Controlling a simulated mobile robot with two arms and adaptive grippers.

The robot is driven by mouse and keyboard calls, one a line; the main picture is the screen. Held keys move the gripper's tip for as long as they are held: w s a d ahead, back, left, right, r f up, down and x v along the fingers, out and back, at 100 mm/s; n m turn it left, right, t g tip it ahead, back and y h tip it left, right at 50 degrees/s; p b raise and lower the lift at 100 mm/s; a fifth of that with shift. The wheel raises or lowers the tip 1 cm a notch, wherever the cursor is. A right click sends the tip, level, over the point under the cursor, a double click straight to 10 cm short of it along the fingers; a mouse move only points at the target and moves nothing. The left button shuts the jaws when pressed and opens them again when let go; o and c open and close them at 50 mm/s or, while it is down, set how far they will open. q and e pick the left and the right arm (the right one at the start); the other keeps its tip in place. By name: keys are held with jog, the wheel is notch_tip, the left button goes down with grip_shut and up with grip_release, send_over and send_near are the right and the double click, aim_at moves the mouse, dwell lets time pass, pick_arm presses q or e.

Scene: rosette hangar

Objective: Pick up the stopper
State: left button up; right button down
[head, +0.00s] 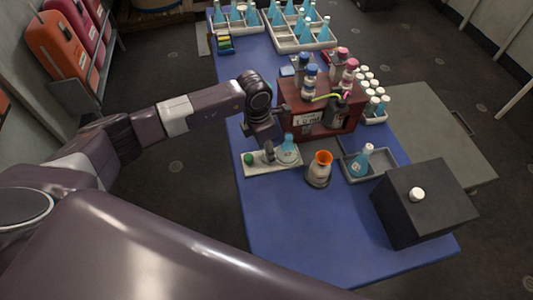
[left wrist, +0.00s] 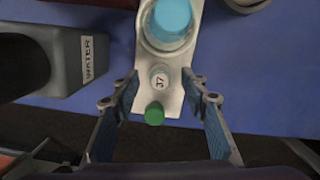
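A small green stopper (head: 248,158) sits at the left end of a pale tray (head: 262,167) on the blue table. It also shows in the left wrist view (left wrist: 154,114), low between the fingers. My left gripper (head: 268,154) points down over the tray, between the stopper and a flask of blue liquid (head: 287,151). In the left wrist view its fingers (left wrist: 161,97) are open, one on each side of the tray, with nothing held. A small pale round piece marked 37 (left wrist: 159,77) lies between the stopper and the flask (left wrist: 170,22). My right gripper is out of view.
A dark red rack (head: 301,124) with bottles stands behind the tray. To the right are an orange-rimmed beaker (head: 319,169), a grey tray (head: 381,161) with a blue flask, and a black box (head: 430,210) with a white knob. The table's front is clear.

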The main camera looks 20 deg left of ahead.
pick_arm(q)
jog(key=c, duration=0.9)
jog(key=shift+c, duration=0.2)
